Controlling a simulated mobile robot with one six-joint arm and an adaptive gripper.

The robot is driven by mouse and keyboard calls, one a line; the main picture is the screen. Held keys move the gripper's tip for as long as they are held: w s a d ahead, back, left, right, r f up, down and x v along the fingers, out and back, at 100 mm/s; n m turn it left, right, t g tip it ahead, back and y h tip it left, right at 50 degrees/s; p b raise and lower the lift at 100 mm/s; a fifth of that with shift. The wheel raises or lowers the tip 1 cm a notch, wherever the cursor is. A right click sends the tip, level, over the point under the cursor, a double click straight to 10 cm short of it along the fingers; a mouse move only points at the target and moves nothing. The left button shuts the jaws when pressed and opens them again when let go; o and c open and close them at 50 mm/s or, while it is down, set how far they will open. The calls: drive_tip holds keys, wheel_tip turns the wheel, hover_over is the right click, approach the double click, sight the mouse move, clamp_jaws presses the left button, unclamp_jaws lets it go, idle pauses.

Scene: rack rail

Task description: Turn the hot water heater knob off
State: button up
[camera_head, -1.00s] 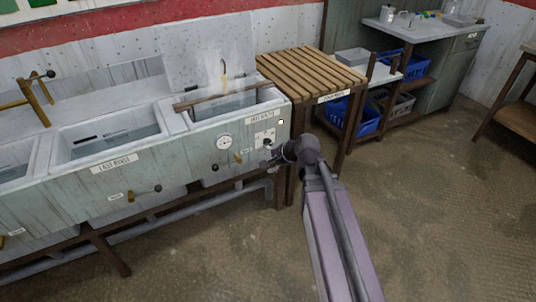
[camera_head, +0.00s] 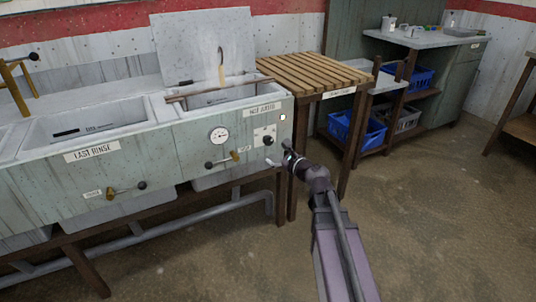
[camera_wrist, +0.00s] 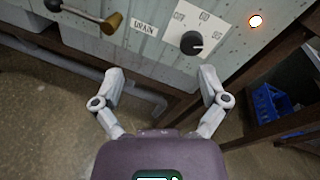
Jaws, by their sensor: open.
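The heater knob (camera_wrist: 191,43) is a round black dial on a white plate (camera_wrist: 196,27) with printed markings, on the front panel of the hot water basin. In the head view the knob (camera_head: 267,141) sits near the panel's right end, below the "HOT WATER" label. A lit indicator (camera_wrist: 256,21) is right of the plate. My gripper (camera_wrist: 159,77) is open and empty, with its fingers apart below the knob in the wrist view. It does not touch the knob. In the head view my gripper (camera_head: 277,160) is just in front of the panel, close to the knob.
A drain lever with a brass handle (camera_wrist: 113,22) and black ball sticks out left of the knob. A round gauge (camera_head: 218,135) is on the same panel. A slatted wooden table (camera_head: 313,72) stands to the right. Blue crates (camera_head: 352,129) sit on a shelf beyond it.

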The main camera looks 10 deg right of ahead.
drive_tip(key=w+d+f+m+t+h+b, duration=0.1)
drive_tip(key=w+d+f+m+t+b, duration=0.1)
drive_tip(key=d+f+m+b, duration=0.2)
drive_tip(key=shift+f+m+t+h+b, duration=0.3)
drive_tip(key=shift+m+b, duration=0.35)
drive_tip(key=shift+m, duration=0.55)
drive_tip(key=shift+w+r, duration=0.1)
drive_tip(key=shift+w, duration=0.05)
